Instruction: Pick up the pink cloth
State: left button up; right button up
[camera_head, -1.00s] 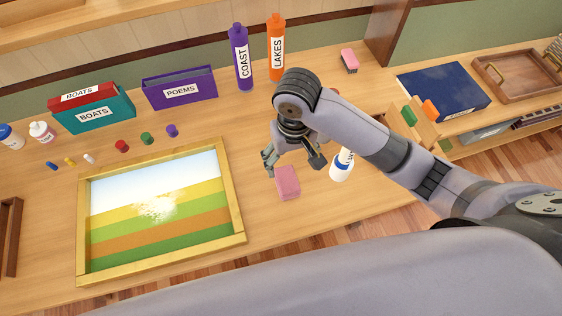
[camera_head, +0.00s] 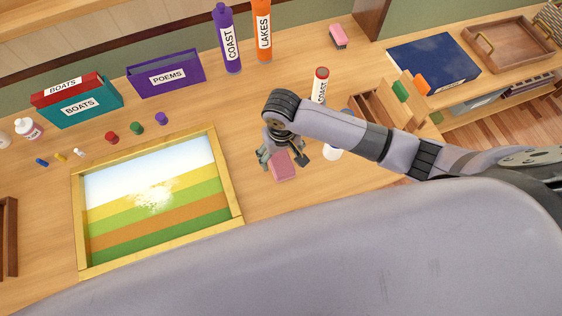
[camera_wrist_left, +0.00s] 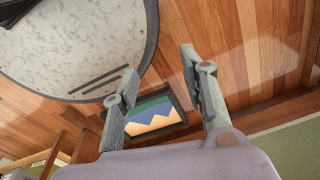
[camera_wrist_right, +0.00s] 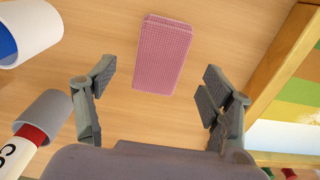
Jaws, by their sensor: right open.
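The pink cloth (camera_head: 282,166) is a folded pink block lying on the wooden table, right of the framed picture. It shows in full in the right wrist view (camera_wrist_right: 163,53), with a woven texture. My right gripper (camera_head: 283,158) is open above the cloth in the head view and partly covers it. In the right wrist view the right gripper's fingers (camera_wrist_right: 157,88) are spread wide, with the cloth beyond and between them, not held. My left gripper (camera_wrist_left: 163,82) is open and empty in the left wrist view, over the floor; it is outside the head view.
The gold-framed striped picture (camera_head: 240,214) is left of the cloth. Bare table lies between cloth and frame.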

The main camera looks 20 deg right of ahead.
aim_at(281, 162)
notch_tip(281, 162, down, 4)
jog(key=shift+f+p, duration=0.25)
jog(key=shift+p, duration=0.2)
jog(key=shift+f, duration=0.2)
pick_arm(q)
jog(key=shift+s+a+r, duration=0.1)
jog(key=shift+s+r, duration=0.3)
jog(key=shift+s, duration=0.2)
pick_arm(e)
jog(key=shift+c, duration=0.4)
jog(key=c, duration=1.1)
pick_arm(q)
jog(key=shift+w, duration=0.15)
pick_arm(e)
jog(key=shift+c, duration=0.2)
jog(key=shift+r, duration=0.1)
notch_tip(281, 162, up, 20)
